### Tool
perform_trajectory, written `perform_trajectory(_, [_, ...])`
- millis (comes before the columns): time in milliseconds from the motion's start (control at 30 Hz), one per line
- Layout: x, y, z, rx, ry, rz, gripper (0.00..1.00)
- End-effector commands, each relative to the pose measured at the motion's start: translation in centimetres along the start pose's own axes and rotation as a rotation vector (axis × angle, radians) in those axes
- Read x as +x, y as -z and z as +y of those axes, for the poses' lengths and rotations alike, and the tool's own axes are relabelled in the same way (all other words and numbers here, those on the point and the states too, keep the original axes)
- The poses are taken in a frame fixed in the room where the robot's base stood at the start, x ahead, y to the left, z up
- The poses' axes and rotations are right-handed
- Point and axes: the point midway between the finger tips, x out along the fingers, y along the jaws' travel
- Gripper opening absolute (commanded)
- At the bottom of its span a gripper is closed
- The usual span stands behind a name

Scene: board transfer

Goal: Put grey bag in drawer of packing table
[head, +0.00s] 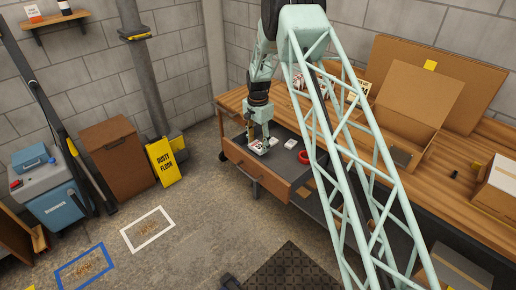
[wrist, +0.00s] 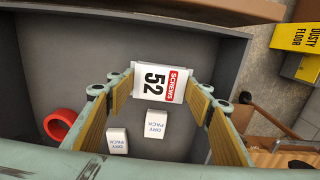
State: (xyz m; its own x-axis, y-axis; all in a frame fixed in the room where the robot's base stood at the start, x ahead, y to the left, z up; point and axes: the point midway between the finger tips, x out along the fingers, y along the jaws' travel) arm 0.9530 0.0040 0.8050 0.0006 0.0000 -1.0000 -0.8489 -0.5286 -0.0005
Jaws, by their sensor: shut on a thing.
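The grey drawer floor (wrist: 62,60) shows below the bag in the wrist view. I cannot tell whether the bag touches the floor.
Two white "DRY PACK" packets (wrist: 156,122) and a red ring (wrist: 60,124) lie in the drawer. Open cardboard boxes (head: 418,100) stand on the tabletop. A yellow "DUSTY FLOOR" sign (head: 163,162) and a brown bin (head: 118,160) stand to the left.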

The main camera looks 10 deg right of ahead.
Motion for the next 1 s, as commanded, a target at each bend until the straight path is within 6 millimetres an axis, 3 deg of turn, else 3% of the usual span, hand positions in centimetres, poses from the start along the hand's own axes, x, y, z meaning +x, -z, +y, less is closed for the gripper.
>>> perform_trajectory(200, [2.0, 0.0, 0.0, 0.000, -0.001, 0.000, 0.34])
perform_trajectory(767, [2.6, 0.0, 0.0, 0.000, 0.000, 0.000, 0.34])
perform_trajectory(800, [2.6, 0.0, 0.0, 0.000, 0.000, 0.000, 0.50])
perform_trajectory(933, [2.6, 0.0, 0.0, 0.000, -0.001, 0.000, 0.61])
perform_trajectory(1000, [2.6, 0.0, 0.0, 0.000, -0.001, 0.000, 0.61])
